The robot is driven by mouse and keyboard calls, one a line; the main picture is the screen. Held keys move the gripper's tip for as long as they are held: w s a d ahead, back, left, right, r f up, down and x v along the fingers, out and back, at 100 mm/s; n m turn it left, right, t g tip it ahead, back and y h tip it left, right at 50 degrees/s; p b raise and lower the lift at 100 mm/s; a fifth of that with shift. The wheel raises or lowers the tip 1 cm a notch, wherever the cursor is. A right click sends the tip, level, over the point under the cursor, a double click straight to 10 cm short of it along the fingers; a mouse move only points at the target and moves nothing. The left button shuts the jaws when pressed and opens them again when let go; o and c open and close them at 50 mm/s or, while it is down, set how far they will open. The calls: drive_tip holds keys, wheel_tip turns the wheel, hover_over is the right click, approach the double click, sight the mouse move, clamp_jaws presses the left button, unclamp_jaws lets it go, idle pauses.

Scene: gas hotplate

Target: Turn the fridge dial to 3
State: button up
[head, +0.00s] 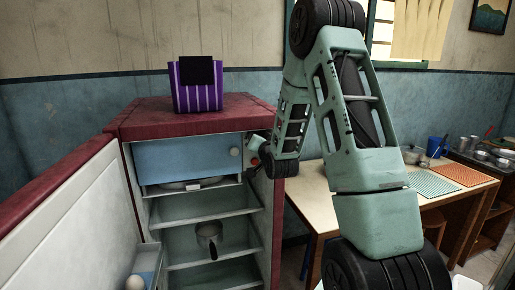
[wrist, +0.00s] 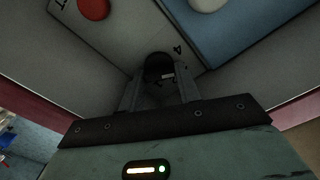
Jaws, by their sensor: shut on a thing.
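The fridge (head: 190,118) stands open in the head view. Its dark dial (wrist: 158,65) sits on a pale panel on the inner right wall. My gripper (wrist: 158,84) is shut on the dial, with one finger on each side. A "4" is printed on the panel just beyond the dial, up and to the right. The dial's pointer and its other numbers cannot be made out. In the head view my gripper reaches the fridge's upper right inner wall, and the arm and wrist hide most of the contact.
A red round button (wrist: 93,8) is on the same panel. The blue freezer door (head: 185,160) with a white knob (head: 235,152) is close beside my gripper. A purple striped bag (head: 197,88) is on top. A table (head: 310,185) stands right.

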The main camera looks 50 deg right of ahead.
drive_tip(key=shift+m+b, duration=0.95)
drive_tip(key=shift+m, duration=0.65)
drive_tip(key=o, duration=0.7)
